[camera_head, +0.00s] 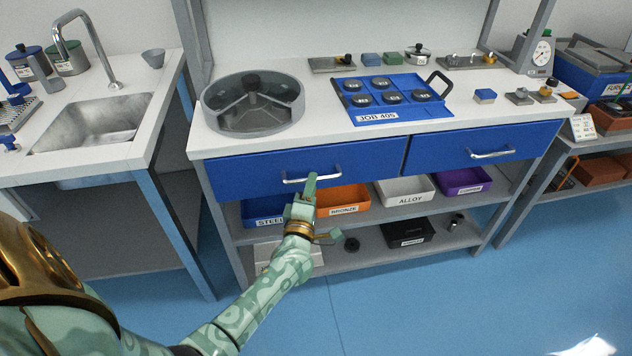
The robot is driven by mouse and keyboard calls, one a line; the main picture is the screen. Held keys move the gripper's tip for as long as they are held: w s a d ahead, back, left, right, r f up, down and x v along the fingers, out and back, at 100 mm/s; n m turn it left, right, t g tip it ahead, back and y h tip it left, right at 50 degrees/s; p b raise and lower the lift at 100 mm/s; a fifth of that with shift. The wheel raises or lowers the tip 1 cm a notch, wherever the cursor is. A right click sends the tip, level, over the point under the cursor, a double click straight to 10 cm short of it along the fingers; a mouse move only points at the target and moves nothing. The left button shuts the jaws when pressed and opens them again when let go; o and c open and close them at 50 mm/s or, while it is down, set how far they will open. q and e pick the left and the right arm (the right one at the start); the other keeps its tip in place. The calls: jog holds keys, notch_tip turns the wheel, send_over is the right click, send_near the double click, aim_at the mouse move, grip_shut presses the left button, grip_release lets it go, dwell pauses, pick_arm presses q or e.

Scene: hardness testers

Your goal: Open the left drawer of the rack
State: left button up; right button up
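The rack's left drawer (245,174) is blue with a silver bar handle (294,180). Its front looks flush with the right drawer (455,156), which has its own bar handle (492,154). Both drawers look closed. My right gripper is not in view.
On the worktop are a round grey divided container (252,104) and a blue JOB 405 tray (408,112). Below the drawers are bins, including an orange BRONZE bin (342,198) and a white ALLOY bin (405,189). A sink bench (95,118) stands left. The blue floor in front is clear.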

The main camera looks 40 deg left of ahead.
pick_arm(q)
jog(key=shift+x, duration=1.15)
jog(key=shift+w+a+r, duration=0.1)
jog(key=shift+w+a, duration=0.1)
jog(key=shift+w, duration=0.05)
grip_shut()
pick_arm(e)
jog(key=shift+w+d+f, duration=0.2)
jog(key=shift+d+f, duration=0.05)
pick_arm(q)
jog(key=shift+d, duration=0.1)
